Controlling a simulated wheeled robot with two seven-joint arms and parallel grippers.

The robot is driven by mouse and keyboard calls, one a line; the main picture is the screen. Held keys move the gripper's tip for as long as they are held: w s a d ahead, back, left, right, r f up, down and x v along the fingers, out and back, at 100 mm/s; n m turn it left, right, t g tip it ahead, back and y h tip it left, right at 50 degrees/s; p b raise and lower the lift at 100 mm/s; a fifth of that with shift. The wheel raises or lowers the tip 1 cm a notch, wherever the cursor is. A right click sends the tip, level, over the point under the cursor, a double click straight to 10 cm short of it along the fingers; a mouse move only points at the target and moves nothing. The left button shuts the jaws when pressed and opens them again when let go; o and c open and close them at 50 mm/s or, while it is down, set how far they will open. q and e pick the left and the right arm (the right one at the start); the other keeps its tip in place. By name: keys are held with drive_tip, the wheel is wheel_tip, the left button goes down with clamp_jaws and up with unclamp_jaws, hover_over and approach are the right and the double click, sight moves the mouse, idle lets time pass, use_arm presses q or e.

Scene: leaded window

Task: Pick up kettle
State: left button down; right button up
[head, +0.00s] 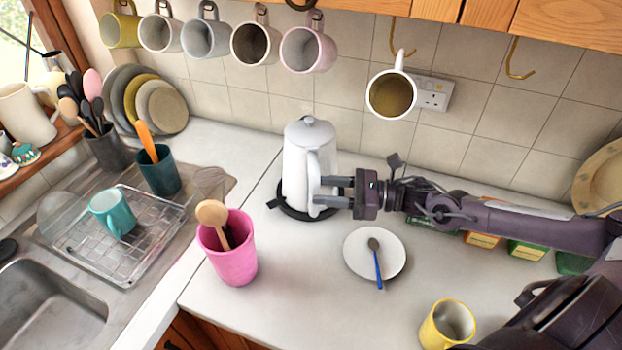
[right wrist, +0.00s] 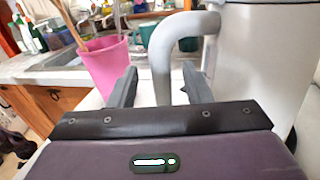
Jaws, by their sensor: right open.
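The white kettle (head: 296,165) stands upright on its dark round base (head: 290,209) on the counter, near the tiled wall. Its handle (head: 313,177) is on the side toward my right gripper. My right gripper (head: 322,191) is open at the handle, reaching in from the right. In the right wrist view the grey handle (right wrist: 168,68) passes down between the two fingers, with a gap to each finger. The kettle body (right wrist: 255,70) fills the right of that view. The lower end of the handle is hidden behind the gripper. My left gripper is not in view.
A pink pot (head: 232,262) with utensils stands front left of the kettle. A white plate (head: 362,262) with a blue-handled spoon lies just below the gripper. A yellow mug (head: 447,325) is at front right. Several mugs hang above. The sink and dish rack (head: 130,250) are left.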

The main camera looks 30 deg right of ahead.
sight(313, 186)
drive_tip(key=shift+p+x, duration=0.35)
drive_tip(key=shift+x, duration=0.8)
drive_tip(key=shift+w+a, duration=0.2)
drive_tip(key=shift+a, duration=0.15)
drive_tip(key=shift+d, duration=0.1)
clamp_jaws()
drive_tip(key=shift+w+r, duration=0.15)
drive_tip(key=shift+r, duration=0.2)
drive_tip(key=shift+w+f, duration=0.1)
